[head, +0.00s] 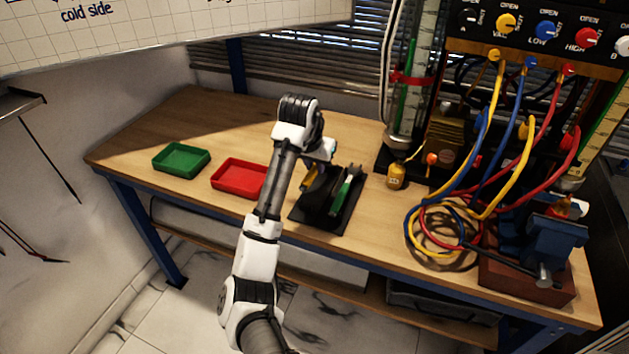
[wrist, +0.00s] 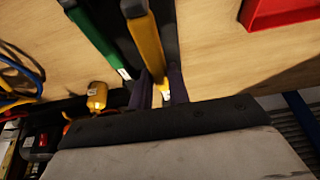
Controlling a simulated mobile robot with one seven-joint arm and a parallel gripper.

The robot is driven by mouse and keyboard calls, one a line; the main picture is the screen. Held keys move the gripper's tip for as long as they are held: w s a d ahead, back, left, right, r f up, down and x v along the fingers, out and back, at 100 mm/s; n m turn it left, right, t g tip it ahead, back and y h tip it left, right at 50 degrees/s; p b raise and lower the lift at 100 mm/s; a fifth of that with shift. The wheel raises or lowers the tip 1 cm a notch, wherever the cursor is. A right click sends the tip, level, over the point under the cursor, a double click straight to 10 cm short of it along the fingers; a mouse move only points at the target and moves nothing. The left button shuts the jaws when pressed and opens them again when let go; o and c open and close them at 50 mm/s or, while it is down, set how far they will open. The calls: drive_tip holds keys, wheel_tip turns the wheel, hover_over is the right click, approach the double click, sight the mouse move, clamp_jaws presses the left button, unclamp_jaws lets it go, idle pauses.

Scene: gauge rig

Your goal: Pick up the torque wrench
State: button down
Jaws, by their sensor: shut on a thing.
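My gripper (wrist: 161,88) is shut on a yellow-handled tool (wrist: 146,45), with one dark finger on each side of it. In the head view the yellow tool (head: 309,180) shows only partly beside my wrist. A green-handled tool (head: 344,192) lies on the black holder (head: 334,222), to the right of my gripper. The green tool also shows in the wrist view (wrist: 97,38), beside the yellow one and apart from my fingers. I cannot tell from the frames which tool is the torque wrench, or whether the yellow tool is clear of the holder.
A red tray (head: 238,190) and a green tray (head: 181,173) stand left of the holder. A small yellow bottle (head: 396,177) stands to its right. Coiled hoses (head: 440,245) and a blue vise (head: 553,245) crowd the right end of the wooden workbench (head: 200,115).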

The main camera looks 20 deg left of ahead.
sight(314, 167)
wheel_tip(314, 167, up, 15)
drive_tip(key=shift+f, duration=0.2)
drive_tip(key=c, duration=2)
unclamp_jaws()
clamp_jaws()
